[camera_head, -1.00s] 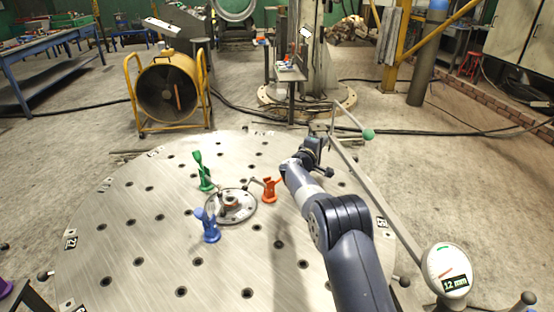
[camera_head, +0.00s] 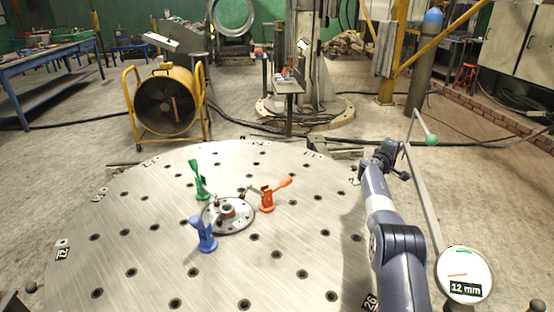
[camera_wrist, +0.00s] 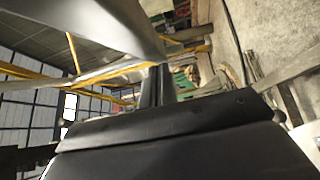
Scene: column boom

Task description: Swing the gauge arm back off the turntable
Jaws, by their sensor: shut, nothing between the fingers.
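The gauge arm (camera_head: 424,202) is a long grey bar with a round white dial (camera_head: 465,276) reading 12 mm at its near end. Its far end carries a bent rod with a green ball (camera_head: 431,140). In the head view the bar lies over floor, right of the steel turntable (camera_head: 140,235). My gripper (camera_head: 394,149) is shut and empty, on the turntable side of the bar near its far end; contact cannot be told. In the wrist view dark fingers (camera_wrist: 157,86) show beside a large blurred grey shape, perhaps the bar.
Green (camera_head: 199,182), blue (camera_head: 204,236) and orange (camera_head: 268,198) clamps stand around the turntable's centre hub. A yellow fan (camera_head: 166,103) and a column with a round base (camera_head: 330,108) stand behind.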

